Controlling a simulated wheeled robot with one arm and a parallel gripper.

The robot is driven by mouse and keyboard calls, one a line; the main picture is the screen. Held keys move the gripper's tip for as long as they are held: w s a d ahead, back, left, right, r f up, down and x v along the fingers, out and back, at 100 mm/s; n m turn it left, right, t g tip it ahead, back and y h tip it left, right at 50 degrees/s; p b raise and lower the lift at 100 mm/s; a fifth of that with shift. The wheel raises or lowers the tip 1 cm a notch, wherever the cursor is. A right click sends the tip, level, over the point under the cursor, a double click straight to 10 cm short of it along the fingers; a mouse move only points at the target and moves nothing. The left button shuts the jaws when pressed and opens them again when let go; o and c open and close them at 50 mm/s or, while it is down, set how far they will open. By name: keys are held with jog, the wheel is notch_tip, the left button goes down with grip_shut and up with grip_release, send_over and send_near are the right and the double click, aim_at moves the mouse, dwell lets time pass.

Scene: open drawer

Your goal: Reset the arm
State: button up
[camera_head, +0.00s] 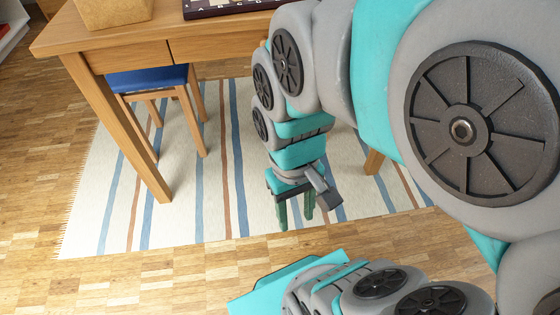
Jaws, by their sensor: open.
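My arm fills the right side of the head view, bent over and reaching down in front of the wooden table (205,47). My gripper (296,217) hangs at its end, fingers pointing down over the striped rug. Its two green fingers are apart with nothing between them. The table has a drawer front (125,55) at the left under its top; it looks flush with the table there. The rest of the table's front is partly hidden behind my arm.
A blue-seated stool (148,78) stands under the table. The table's front leg (120,130) is left of my gripper. A chessboard (230,5) and a tan box (113,12) lie on top. The striped rug (185,215) and wooden floor (130,285) are clear at left.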

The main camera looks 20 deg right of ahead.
jog(key=shift+s+d+f, duration=0.1)
jog(key=shift+s, duration=0.2)
notch_tip(320, 180, up, 3)
jog(key=p, duration=0.3)
jog(key=shift+c, duration=0.3)
dwell(0.3)
